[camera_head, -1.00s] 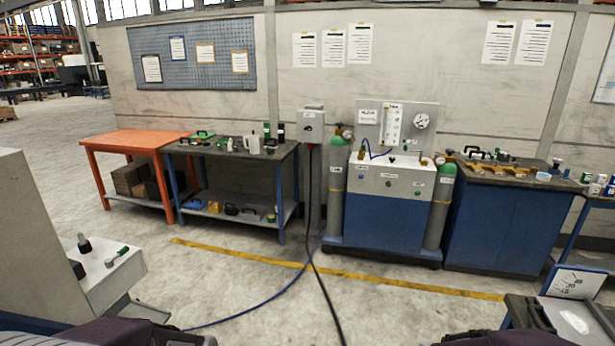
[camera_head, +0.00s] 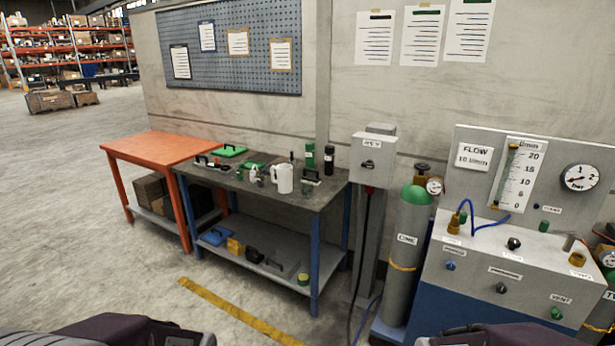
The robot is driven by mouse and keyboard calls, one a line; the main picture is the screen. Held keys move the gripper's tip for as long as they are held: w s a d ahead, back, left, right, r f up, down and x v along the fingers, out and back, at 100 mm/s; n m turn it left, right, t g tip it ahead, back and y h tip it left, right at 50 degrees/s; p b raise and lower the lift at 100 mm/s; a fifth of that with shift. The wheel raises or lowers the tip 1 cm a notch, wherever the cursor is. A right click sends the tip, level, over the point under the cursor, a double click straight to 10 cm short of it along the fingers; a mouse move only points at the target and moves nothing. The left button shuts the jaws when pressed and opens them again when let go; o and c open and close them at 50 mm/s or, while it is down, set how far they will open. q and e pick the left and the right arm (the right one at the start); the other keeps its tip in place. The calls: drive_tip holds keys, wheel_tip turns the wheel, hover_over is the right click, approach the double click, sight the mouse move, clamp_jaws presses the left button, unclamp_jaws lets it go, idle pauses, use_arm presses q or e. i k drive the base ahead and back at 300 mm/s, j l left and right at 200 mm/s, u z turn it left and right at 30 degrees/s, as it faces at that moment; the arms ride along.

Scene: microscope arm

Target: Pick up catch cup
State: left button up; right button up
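A white jug-like cup with a handle (camera_head: 283,178) stands upright on the dark-topped workbench (camera_head: 318,197). It may be the catch cup; no label on it can be read. Small bottles and tools stand close to its left, and a dark small item is to its right. Dark parts of my own arms show at the bottom left and bottom right edges. Neither gripper's fingers are in view, and both are far from the bench.
An orange table (camera_head: 165,146) adjoins the bench on the left. A grey electrical box (camera_head: 373,154), a green-topped gas cylinder (camera_head: 409,240) and a flow panel (camera_head: 505,265) stand to the right. A yellow floor line (camera_head: 235,310) runs before the bench. Floor at left is clear.

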sight(307, 191)
drive_tip(key=i+u, duration=0.1)
drive_tip(key=i, duration=0.15)
drive_tip(key=i+j+z, duration=0.1)
drive_tip(key=i+j, duration=0.25)
drive_tip(key=i, duration=0.35)
drive_tip(key=i+j+z, duration=0.15)
drive_tip(key=i+j, duration=0.25)
drive_tip(key=i, duration=0.3)
drive_tip(key=i+j+z, duration=0.1)
drive_tip(key=i+j, duration=0.35)
drive_tip(key=i, duration=0.25)
drive_tip(key=i+j+z, duration=0.15)
drive_tip(key=i+j, duration=0.35)
drive_tip(key=i, duration=0.15)
